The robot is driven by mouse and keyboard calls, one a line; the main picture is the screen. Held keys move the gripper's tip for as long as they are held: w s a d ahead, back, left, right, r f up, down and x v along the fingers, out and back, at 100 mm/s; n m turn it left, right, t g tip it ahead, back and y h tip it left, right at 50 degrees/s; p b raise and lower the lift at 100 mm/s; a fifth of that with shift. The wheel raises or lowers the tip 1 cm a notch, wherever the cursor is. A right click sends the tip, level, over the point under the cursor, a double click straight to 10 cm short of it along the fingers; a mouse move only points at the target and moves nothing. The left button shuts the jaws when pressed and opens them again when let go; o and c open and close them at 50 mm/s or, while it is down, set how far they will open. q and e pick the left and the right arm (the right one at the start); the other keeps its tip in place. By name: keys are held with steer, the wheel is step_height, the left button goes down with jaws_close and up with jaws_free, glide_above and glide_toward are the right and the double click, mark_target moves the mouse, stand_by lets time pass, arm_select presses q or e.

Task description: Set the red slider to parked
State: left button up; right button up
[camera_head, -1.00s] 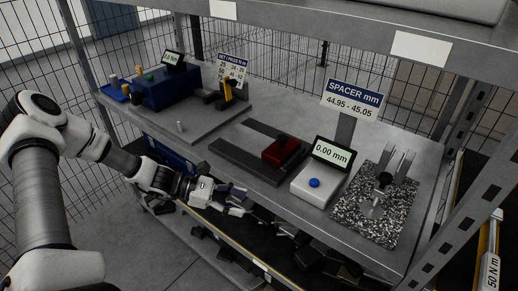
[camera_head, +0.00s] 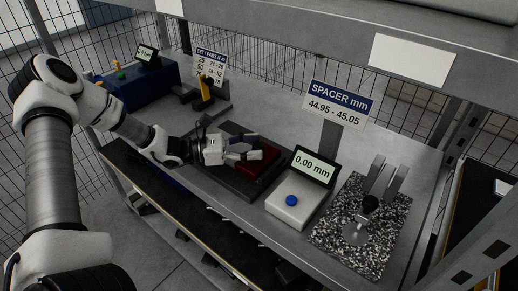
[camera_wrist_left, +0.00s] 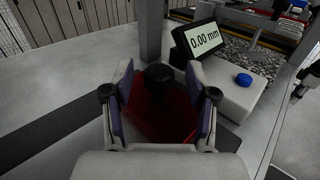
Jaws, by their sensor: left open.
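The red slider (camera_head: 268,156) sits on a dark track (camera_head: 228,178) on the bench, at the track's right part in the head view. My left gripper (camera_head: 256,149) is over it, fingers pointing right, and hides part of the slider. In the left wrist view the gripper (camera_wrist_left: 159,80) is open. Its two fingers stand on either side of the slider's black knob (camera_wrist_left: 158,76), with gaps visible. The red body (camera_wrist_left: 160,118) shows below, between the fingers. No parked label is readable. My right gripper does not show.
Right of the track stands a white gauge box (camera_head: 292,207) with a blue button and a 0.00 mm display. A speckled plate (camera_head: 349,232) with a black-knobbed fixture lies farther right. The spacer sign (camera_head: 338,103) stands behind. A blue box (camera_head: 140,88) is at the back left.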

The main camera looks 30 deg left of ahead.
arm_select(q)
steer(key=shift+w+d+f, duration=0.15)
steer(key=shift+w+d, duration=0.45)
steer(key=shift+w, duration=0.2)
steer(key=shift+s+r, duration=0.25)
steer(key=shift+s, duration=0.1)
steer(key=shift+c, duration=0.3)
steer(key=shift+w+f, duration=0.1)
jaws_close()
steer(key=a, duration=0.9)
steer(key=w+a+b, duration=0.1)
steer(key=a, duration=0.4)
steer(key=shift+w, duration=0.1)
steer(key=shift+o, duration=0.3)
jaws_free()
steer(key=shift+a, duration=0.1)
steer(key=shift+a, duration=0.1)
